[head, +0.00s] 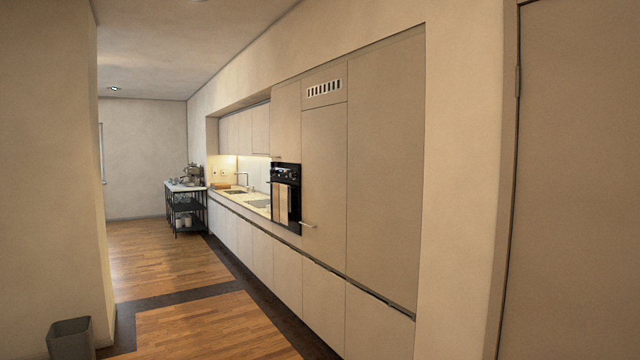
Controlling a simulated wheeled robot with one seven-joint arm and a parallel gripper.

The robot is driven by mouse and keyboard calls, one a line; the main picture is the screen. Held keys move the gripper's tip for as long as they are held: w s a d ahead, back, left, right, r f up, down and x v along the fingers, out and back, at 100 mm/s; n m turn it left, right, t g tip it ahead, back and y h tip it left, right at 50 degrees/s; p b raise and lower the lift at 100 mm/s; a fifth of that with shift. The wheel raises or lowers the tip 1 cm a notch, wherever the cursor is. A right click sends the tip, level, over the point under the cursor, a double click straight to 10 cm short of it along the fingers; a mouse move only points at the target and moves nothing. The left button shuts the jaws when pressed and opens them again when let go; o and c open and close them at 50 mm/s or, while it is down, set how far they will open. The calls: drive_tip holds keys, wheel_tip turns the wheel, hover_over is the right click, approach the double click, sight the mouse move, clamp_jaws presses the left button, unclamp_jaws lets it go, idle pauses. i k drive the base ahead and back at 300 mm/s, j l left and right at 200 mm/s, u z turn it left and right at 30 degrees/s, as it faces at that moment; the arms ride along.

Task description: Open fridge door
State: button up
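A tall, flat, beige cabinet door (324,175) stands in the wall of units, just right of the oven. It looks like the fridge door, though nothing marks it clearly. It is shut flush with its neighbours. A vent grille (324,89) sits in the panel above it. A small, thin bar (307,225), perhaps a handle, sticks out near its lower left corner. A wider, plain tall door (385,170) adjoins it on the right and is also shut. My gripper is not in view.
A black oven (286,190) and counter with sink lie further left. Low cabinet fronts (315,292) run below. A black shelf cart (188,208) stands far back. A grey bin (70,339) is at the front left beside a wall. The wooden floor (190,325) between is clear.

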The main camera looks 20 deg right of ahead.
sight(324, 129)
drive_tip(key=i+l+z, duration=0.1)
drive_tip(key=i+z, duration=0.25)
drive_tip(key=i, duration=3.25)
drive_tip(key=i+l+u, duration=0.15)
drive_tip(key=i+u, duration=0.3)
drive_tip(key=i+l+u, duration=1.5)
drive_tip(key=l+u, duration=0.2)
drive_tip(key=l, duration=0.35)
